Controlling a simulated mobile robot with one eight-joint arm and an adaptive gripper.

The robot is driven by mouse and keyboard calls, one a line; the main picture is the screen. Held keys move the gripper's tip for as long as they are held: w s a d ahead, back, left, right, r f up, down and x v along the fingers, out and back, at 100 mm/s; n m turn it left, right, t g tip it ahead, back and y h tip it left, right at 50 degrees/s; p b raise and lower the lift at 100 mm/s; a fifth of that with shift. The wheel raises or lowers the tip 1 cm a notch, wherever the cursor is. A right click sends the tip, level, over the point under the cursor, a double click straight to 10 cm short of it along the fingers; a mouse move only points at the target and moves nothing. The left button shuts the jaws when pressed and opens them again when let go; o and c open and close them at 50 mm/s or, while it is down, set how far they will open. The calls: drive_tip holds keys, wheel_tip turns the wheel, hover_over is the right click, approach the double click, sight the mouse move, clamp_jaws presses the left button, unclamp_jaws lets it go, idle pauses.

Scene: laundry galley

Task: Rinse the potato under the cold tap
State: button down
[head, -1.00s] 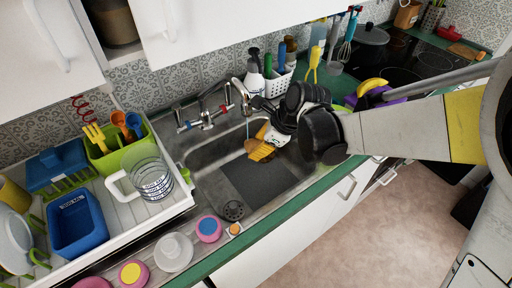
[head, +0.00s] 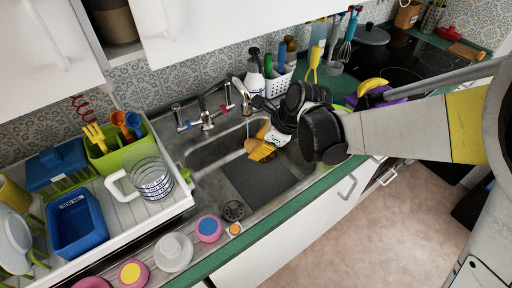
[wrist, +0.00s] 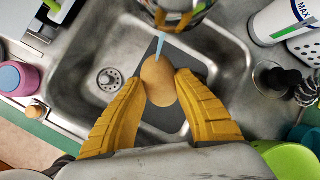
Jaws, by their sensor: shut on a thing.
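The potato (wrist: 159,82) is light brown and sits between the yellow fingers of my gripper (wrist: 161,92) in the wrist view. My gripper is shut on it, with a finger on each side. A thin pale-blue water stream (wrist: 160,46) comes from the spout and meets the potato's upper end in the wrist view. The blue-marked tap handle (head: 183,126) is left of the spout, the red-marked one (head: 228,104) nearer it.
A draining board (head: 120,205) with a measuring jug (head: 150,178) and a blue tub (head: 77,222) is left of the sink. A soap bottle (head: 255,77) and a white caddy (head: 279,85) stand behind my gripper. The front sink floor is clear around the drain (head: 233,210).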

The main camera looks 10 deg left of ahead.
drive_tip(key=s+d, duration=0.3)
drive_tip(key=s, duration=0.4)
drive_tip(key=shift+d, duration=0.4)
idle(0.3)
drive_tip(key=shift+r, duration=0.1)
idle(1.0)
drive_tip(key=s+d+r+p, duration=0.2)
drive_tip(key=s+r+p, duration=0.1)
drive_tip(key=s+p, duration=0.1)
drive_tip(key=shift+s+d+r, duration=0.2)
drive_tip(key=shift+r, duration=0.2)
idle(0.5)
